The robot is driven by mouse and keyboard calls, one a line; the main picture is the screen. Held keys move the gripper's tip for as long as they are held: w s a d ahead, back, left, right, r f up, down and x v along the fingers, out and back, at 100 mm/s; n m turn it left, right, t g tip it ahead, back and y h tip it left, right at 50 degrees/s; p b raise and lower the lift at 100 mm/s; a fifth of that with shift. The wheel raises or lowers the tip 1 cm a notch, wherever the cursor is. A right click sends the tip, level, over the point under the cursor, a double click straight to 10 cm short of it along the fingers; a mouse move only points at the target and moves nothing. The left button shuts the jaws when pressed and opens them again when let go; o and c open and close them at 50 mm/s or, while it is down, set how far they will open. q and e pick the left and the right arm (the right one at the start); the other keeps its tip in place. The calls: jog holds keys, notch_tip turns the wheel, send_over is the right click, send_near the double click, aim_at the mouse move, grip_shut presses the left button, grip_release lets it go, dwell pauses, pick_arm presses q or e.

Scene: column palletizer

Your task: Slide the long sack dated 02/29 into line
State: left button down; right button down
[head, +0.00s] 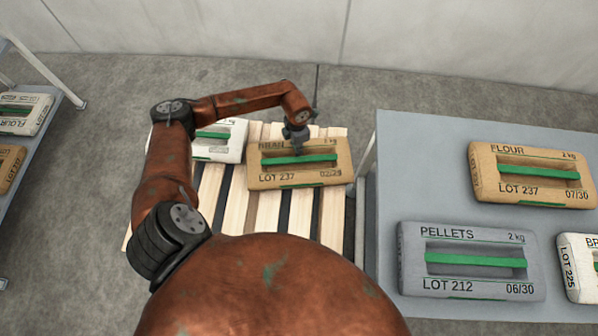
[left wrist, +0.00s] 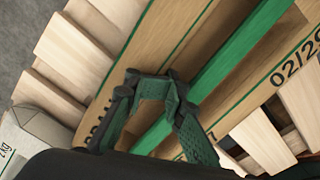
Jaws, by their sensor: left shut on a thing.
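The long sack dated 02/29 (head: 262,171) is tan, marked BRAN and LOT 237, with a green strap across its recessed top. It lies flat on the wooden pallet (head: 233,222), near its far right corner. My left gripper (head: 297,148) is above the sack and shut on its green strap. In the left wrist view the fingers (left wrist: 155,112) straddle the strap, and the sack (left wrist: 160,40) fills the middle with the 02/29 print at right. The gripper covers part of the BRAN label. My right gripper does not show in either view.
A white sack (head: 228,150) lies left of the tan sack on the pallet. A grey table (head: 390,165) at right holds a FLOUR sack (head: 485,177), a PELLETS sack (head: 415,270) and a white sack (head: 580,250). A shelf (head: 55,100) stands at left. The pallet's near slats are bare.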

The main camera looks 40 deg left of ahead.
aim_at(280, 144)
pick_arm(q)
jog(key=shift+s+a+r+p, duration=0.3)
jog(key=shift+s+a+p, duration=0.3)
jog(key=shift+s+a, duration=0.3)
jog(key=shift+s+a+p, duration=0.65)
jog(key=shift+s+a, duration=0.4)
jog(key=shift+s, duration=0.15)
jog(key=shift+s+a+p, duration=0.4)
jog(key=shift+s+a, duration=0.25)
jog(key=shift+s, duration=0.3)
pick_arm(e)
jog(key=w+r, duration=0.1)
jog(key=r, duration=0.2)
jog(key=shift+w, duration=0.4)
pick_arm(q)
jog(key=shift+w+f, duration=0.1)
